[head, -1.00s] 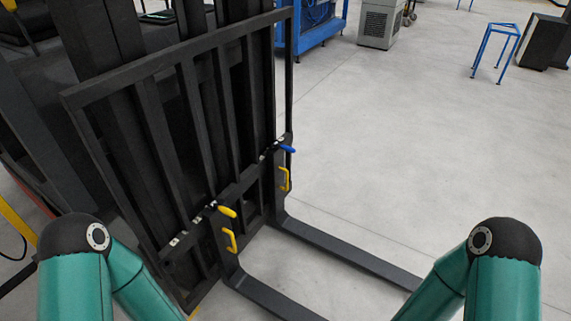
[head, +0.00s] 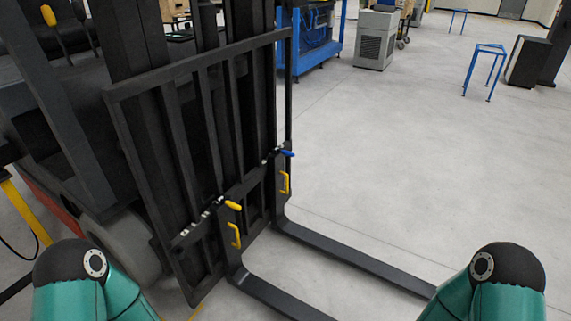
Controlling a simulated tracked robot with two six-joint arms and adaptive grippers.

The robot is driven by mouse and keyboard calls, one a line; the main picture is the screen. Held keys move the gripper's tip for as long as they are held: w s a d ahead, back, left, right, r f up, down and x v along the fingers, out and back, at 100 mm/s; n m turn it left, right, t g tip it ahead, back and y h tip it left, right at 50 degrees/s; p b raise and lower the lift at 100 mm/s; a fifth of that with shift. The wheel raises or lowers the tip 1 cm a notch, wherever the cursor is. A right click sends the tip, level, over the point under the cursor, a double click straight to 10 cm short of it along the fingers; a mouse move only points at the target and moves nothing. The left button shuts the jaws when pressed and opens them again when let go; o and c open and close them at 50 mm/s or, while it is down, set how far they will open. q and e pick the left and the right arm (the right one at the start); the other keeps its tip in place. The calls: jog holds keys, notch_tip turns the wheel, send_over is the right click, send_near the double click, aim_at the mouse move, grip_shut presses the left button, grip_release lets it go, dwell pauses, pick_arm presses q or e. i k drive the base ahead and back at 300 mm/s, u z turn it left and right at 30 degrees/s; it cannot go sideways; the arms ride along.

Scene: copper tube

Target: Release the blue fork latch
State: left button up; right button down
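The blue fork latch (head: 287,153) is a small blue handle at the top of the far fork, on the right side of the black carriage. A similar yellow latch (head: 233,205) sits at the top of the near fork. Both handles stick out to the right from the carriage bar. Only the upper parts of my two arms show, at the lower left and lower right. Both grippers are out of the picture, and nothing of mine is seen touching the latches.
The black forklift carriage (head: 170,150) stands at the left. Its far fork (head: 350,258) and near fork (head: 285,297) extend low to the right. Each fork has a yellow grab handle (head: 284,182). A blue workbench (head: 322,45) and grey unit (head: 375,40) stand behind. Open floor lies right.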

aim_at(287, 152)
jog(key=u, duration=0.15)
jog(key=i, duration=0.8)
jog(key=u, duration=0.65)
jog(key=i, duration=0.7)
jog(key=u, duration=0.3)
